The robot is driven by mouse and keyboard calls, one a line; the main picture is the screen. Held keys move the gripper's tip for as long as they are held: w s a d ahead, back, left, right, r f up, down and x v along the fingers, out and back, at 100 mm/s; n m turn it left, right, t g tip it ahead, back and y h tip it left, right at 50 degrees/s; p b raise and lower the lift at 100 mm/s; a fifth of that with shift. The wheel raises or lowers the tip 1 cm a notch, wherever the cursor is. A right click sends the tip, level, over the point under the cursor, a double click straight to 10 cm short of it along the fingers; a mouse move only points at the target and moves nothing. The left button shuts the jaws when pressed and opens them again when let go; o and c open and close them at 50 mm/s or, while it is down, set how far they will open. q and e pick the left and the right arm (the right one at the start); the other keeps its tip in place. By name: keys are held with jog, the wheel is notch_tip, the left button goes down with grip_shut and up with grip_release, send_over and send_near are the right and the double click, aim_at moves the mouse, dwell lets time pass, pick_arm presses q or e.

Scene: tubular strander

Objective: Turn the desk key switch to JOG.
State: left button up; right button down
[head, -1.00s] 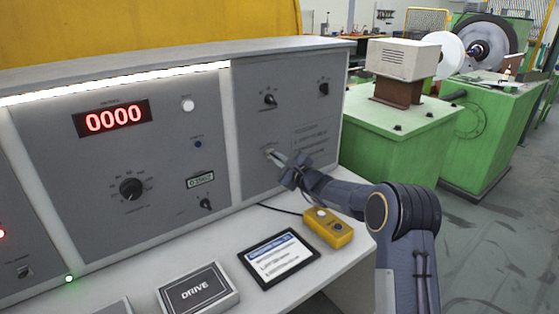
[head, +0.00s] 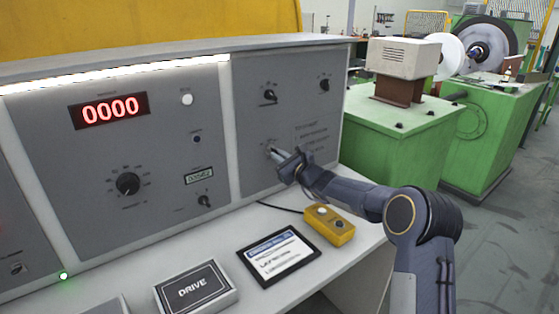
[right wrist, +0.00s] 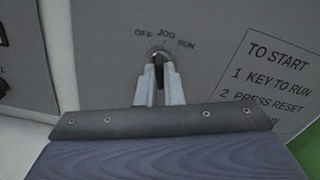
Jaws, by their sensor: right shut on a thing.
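The desk key switch (right wrist: 158,52) is on the grey right-hand panel, under printed marks OFF, JOG and RUN in the right wrist view. My right gripper (right wrist: 158,72) is shut on its dark key (right wrist: 158,62), one finger on each side. The key appears roughly upright below the JOG mark, but the fingers partly hide it, so its exact setting is hard to tell. In the head view my right gripper (head: 275,153) reaches the panel from the right and covers most of the switch. My left gripper is not in view.
Two knobs (head: 269,96) (head: 324,85) sit above the switch. A start notice (right wrist: 275,80) is printed to its right. On the desk below are a yellow pendant (head: 329,226), a tablet (head: 278,256) and a DRIVE box (head: 196,289). Green machinery (head: 402,135) stands to the right.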

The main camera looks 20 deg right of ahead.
jog(key=shift+m, duration=1.7)
jog(key=c, duration=1.6)
grip_release()
jog(key=shift+o, duration=0.2)
jog(key=shift+s, duration=0.1)
jog(key=b+v, duration=0.2)
jog(key=v, duration=0.5)
jog(key=shift+s+b, duration=0.3)
jog(key=shift+d, duration=0.1)
